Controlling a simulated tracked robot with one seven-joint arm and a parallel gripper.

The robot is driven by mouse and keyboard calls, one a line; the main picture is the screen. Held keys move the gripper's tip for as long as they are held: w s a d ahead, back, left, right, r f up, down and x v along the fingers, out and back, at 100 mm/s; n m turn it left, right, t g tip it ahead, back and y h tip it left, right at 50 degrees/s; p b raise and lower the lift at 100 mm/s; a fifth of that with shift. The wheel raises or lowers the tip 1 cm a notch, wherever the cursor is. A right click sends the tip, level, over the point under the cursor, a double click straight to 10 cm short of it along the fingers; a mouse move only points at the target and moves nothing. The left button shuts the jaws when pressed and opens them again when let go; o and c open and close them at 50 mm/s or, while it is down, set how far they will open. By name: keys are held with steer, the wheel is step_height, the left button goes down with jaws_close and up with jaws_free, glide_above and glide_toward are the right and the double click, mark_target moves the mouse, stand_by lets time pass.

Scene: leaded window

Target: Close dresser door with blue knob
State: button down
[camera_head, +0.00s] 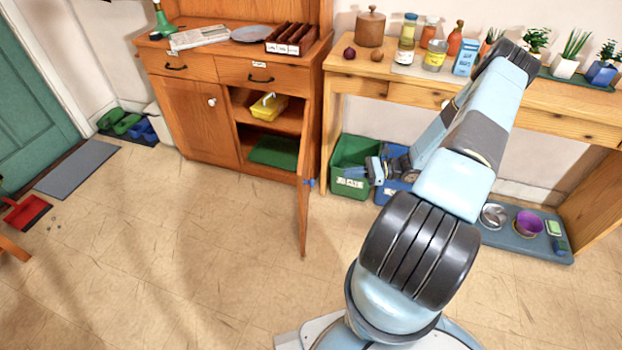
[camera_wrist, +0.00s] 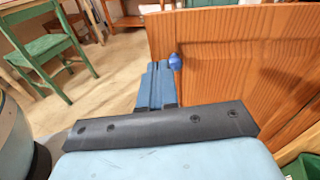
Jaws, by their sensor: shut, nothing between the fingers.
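The wooden dresser (camera_head: 215,119) stands at the back left. Its right door (camera_head: 304,150) is swung wide open and is seen nearly edge-on. The blue knob (camera_head: 309,183) is on the door's right-hand face. In the wrist view the panelled door (camera_wrist: 240,60) fills the right side, with the blue knob (camera_wrist: 175,62) near its left edge. My gripper (camera_head: 368,172) is to the right of the door, level with the knob. In the wrist view its shut, empty blue fingers (camera_wrist: 155,85) are just left of the knob; I cannot tell whether they touch.
Inside the open compartment are a yellow container (camera_head: 269,106) and a green item (camera_head: 274,151). A green bin (camera_head: 352,165) stands behind my gripper, under the wooden table (camera_head: 400,88). The left dresser door (camera_head: 197,122) is shut. The floor in front of the dresser is clear.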

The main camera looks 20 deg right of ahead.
mark_target(311, 183)
steer(key=shift+m+t, duration=0.9)
steer(key=f+x, duration=0.1)
steer(key=x, duration=0.8)
steer(key=f+x, duration=0.1)
steer(key=x, duration=0.4)
steer(key=shift+s+f, duration=0.2)
steer(key=shift+f, duration=0.1)
steer(key=shift+a, duration=0.15)
